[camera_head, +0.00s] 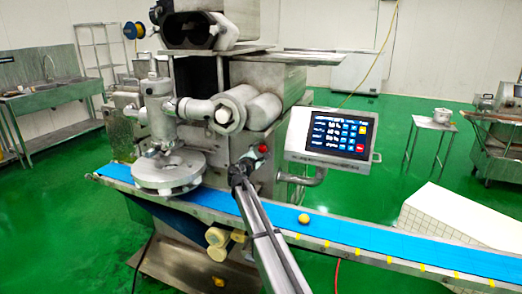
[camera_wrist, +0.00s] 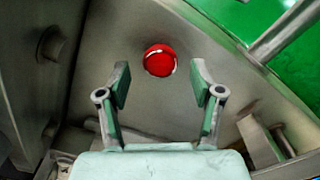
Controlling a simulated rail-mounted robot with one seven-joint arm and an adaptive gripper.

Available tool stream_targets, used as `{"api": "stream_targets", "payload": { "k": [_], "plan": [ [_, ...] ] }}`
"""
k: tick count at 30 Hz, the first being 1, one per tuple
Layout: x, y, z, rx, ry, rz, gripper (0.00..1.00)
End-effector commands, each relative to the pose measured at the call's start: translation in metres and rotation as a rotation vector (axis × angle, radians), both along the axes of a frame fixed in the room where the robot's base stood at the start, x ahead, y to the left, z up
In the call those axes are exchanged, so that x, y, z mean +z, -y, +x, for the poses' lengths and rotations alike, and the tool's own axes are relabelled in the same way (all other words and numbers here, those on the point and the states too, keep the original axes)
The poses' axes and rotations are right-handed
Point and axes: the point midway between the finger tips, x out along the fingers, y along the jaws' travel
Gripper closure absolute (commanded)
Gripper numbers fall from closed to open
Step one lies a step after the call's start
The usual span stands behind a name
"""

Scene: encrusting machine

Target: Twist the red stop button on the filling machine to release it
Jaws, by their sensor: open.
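The red stop button (camera_head: 263,149) is on the metal side of the filling machine (camera_head: 270,85), left of the control screen in the head view. In the wrist view the round red button (camera_wrist: 160,60) sits on a grey metal panel, just beyond and between my fingertips. My gripper (camera_wrist: 161,78) is open and empty, with one finger on each side of the button's line. The fingers look apart from the button. In the head view my gripper (camera_head: 241,168) is small and dark, just below and left of the button; its fingers are hard to make out there.
A control screen (camera_head: 340,136) on a bracket stands right of the button. A blue conveyor belt (camera_head: 360,236) runs below, carrying a small yellow ball (camera_head: 304,218). In the wrist view a metal block (camera_wrist: 262,140) is at lower right and a dark wall (camera_wrist: 40,60) at left.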

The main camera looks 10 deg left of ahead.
Motion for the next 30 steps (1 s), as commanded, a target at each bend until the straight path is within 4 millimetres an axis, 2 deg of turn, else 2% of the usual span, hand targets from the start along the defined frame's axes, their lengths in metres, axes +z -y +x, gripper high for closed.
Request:
{"api": "stream_targets", "payload": {
  "k": [1, 6, 17, 18, 22, 30],
  "plan": [
    [0.001, 0.001, 0.009, -0.001, 0.001, 0.000, 0.34],
    [0.000, 0.004, 0.020, 0.001, 0.000, 0.000, 0.34],
    [0.000, 0.006, 0.022, 0.001, 0.000, 0.000, 0.34],
    [0.000, 0.006, 0.022, 0.001, 0.000, 0.000, 0.48],
    [0.000, 0.006, 0.022, 0.000, 0.000, 0.000, 0.94],
    [-0.001, 0.006, 0.022, 0.001, 0.003, 0.008, 0.95]
  ]
}}
